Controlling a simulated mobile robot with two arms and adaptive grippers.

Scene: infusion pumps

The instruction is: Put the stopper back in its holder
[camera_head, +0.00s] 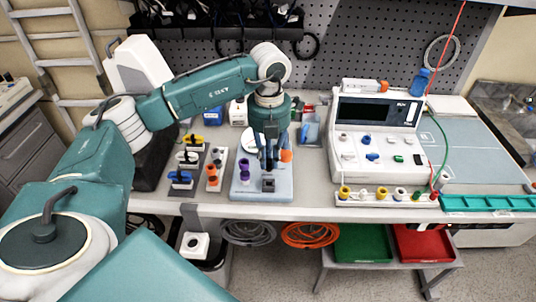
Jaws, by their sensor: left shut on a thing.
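My left gripper (268,160) comes down from above over a pale blue board (276,194) on the bench. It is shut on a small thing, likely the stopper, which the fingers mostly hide. A dark square block (268,184) sits on the board just below the fingertips. Purple pieces (244,166) stand in a white strip left of the fingers. An orange piece (286,156) shows right beside the fingers. I cannot tell which part is the stopper's holder. My right gripper is not in view.
Racks with yellow, black and blue pieces (185,158) and orange pieces (213,168) stand left of the board. A white pump unit (378,130) stands to the right, with a row of coloured connectors (388,197) in front. A teal tray (487,203) lies far right.

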